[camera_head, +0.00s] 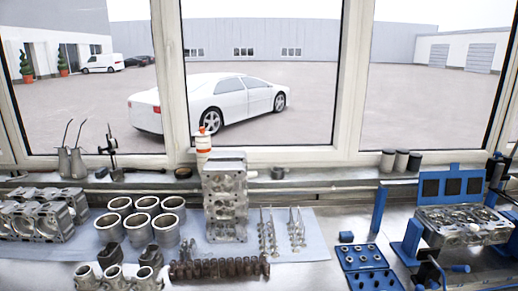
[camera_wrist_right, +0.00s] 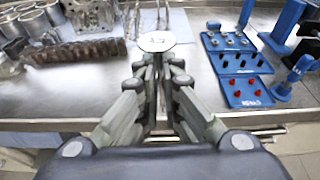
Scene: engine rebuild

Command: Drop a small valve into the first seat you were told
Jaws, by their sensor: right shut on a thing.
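My right gripper (camera_wrist_right: 158,68) is shut on a small valve (camera_wrist_right: 157,41) in the right wrist view. The valve's round, flat, pale head faces the camera with small markings on it; its stem is mostly hidden. The valve is held above the bench, left of the blue trays. In the head view a cylinder head (camera_head: 462,224) sits on a blue stand at the right; its individual seats are too small to tell apart. Several more valves (camera_head: 268,234) stand upright on the pale blue mat. My left gripper is not in view.
Blue trays (camera_head: 348,239) with small parts lie between the mat (camera_head: 312,246) and the blue stand (camera_head: 379,208). They also show in the wrist view (camera_wrist_right: 224,61). A camshaft (camera_head: 218,268), a metal block (camera_head: 224,190) and several cylinder liners (camera_head: 167,229) fill the bench's left and middle.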

